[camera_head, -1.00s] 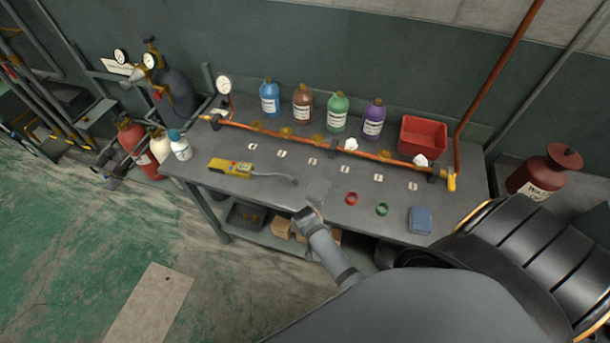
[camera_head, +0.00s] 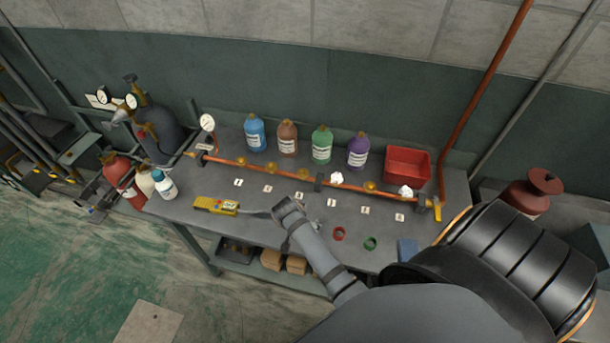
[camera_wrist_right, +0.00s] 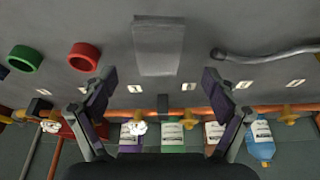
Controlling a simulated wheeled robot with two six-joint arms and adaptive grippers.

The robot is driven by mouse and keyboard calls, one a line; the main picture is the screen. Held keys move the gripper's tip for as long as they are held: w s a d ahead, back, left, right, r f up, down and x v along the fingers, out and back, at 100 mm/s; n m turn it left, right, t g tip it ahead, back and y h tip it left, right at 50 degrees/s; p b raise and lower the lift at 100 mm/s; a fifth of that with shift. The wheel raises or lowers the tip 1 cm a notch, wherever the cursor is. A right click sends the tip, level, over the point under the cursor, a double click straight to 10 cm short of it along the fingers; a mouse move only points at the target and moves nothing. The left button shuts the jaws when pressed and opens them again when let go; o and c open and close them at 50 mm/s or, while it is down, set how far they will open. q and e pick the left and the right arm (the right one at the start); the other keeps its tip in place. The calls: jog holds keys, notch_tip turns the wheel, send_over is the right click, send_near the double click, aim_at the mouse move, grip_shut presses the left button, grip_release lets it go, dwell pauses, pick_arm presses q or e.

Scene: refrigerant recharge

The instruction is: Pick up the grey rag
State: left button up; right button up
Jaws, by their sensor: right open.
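The grey rag (camera_wrist_right: 158,48) lies flat on the grey workbench (camera_head: 175,205), seen at the top middle of the right wrist view. In the head view it is mostly or wholly hidden by my right arm and gripper. My right gripper (camera_head: 284,207) is above the bench, around its middle. In the right wrist view its two fingers (camera_wrist_right: 165,82) are spread wide with nothing between them, and the rag lies beyond the gap between the fingertips. My left gripper is not in view.
A yellow detector (camera_head: 215,206) with a grey probe (camera_wrist_right: 265,55) lies left of the gripper. Red (camera_head: 338,234) and green (camera_head: 370,243) rings lie to the right, near a blue block (camera_head: 407,248). A copper pipe (camera_head: 275,170), several bottles and a red bin (camera_head: 407,165) stand behind.

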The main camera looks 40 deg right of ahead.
jog(key=shift+w+d+f, duration=0.15)
jog(key=shift+d+f, duration=0.1)
jog(key=shift+w+d+f, duration=0.1)
jog(key=shift+d+f, duration=0.05)
jog(key=shift+f, duration=0.1)
jog(key=x, duration=0.2)
jog(key=shift+d+f, duration=0.1)
jog(key=shift+f, duration=0.35)
jog(key=shift+d+f+b, duration=0.1)
jog(key=shift+f+b, duration=0.6)
jog(key=shift+b, duration=0.35)
jog(key=shift+d+f, duration=0.1)
jog(key=shift+f, duration=0.05)
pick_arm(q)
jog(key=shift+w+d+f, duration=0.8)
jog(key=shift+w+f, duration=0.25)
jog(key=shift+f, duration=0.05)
pick_arm(e)
jog(key=shift+w+d, duration=0.1)
jog(key=shift+w, duration=0.05)
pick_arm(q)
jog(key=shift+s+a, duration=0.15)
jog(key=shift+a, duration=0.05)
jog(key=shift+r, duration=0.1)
pick_arm(e)
jog(key=shift+f, duration=0.2)
jog(key=shift+c, duration=0.3)
